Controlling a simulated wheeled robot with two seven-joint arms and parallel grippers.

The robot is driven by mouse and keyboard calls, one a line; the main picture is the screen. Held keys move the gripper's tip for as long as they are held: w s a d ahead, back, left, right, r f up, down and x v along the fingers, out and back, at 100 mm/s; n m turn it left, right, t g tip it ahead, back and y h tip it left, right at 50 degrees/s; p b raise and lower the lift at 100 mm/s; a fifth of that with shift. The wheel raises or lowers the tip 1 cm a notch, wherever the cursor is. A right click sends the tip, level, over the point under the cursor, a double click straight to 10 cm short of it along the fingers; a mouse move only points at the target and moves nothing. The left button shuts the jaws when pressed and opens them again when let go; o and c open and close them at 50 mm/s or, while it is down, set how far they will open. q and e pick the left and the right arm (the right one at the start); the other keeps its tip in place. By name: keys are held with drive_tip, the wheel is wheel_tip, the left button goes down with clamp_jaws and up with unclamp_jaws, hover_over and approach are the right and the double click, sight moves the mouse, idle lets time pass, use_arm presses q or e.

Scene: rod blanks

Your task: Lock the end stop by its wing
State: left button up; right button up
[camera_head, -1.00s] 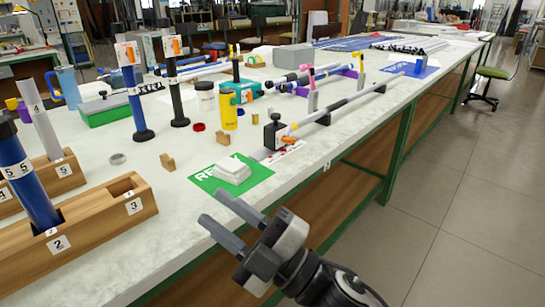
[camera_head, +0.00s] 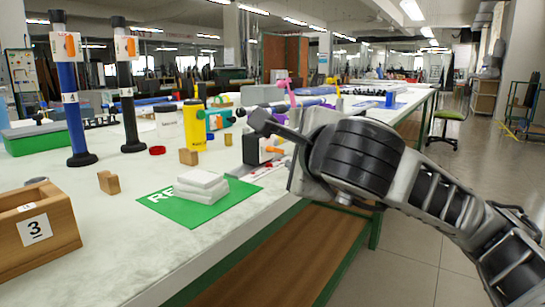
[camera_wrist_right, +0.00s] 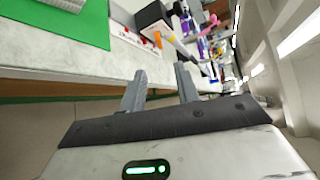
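The end stop (camera_head: 256,149) is a black block with a white base at the near end of a long rod on the workbench. Its orange wing (camera_head: 274,150) points to the right, partly behind my right gripper. Both also show at the top of the right wrist view, the block (camera_wrist_right: 153,17) and the wing (camera_wrist_right: 158,39). My right gripper (camera_wrist_right: 161,72) is open and empty, its two fingers apart and pointing toward the stop without visible contact. In the head view, the right gripper (camera_head: 262,121) covers much of the rod. My left gripper is not in view.
A green mat (camera_head: 157,201) with white pads (camera_head: 201,184) lies left of the stop. A wooden block (camera_head: 188,157), a yellow bottle (camera_head: 194,126) and two upright rods stand farther left. The wooden rack (camera_head: 62,235) is at the near left.

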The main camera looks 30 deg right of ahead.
sight(277, 150)
drive_tip(key=b+x, duration=0.2)
drive_tip(key=x, duration=1.2)
drive_tip(key=shift+w+f, duration=0.1)
drive_tip(key=shift+w, duration=0.1)
clamp_jaws()
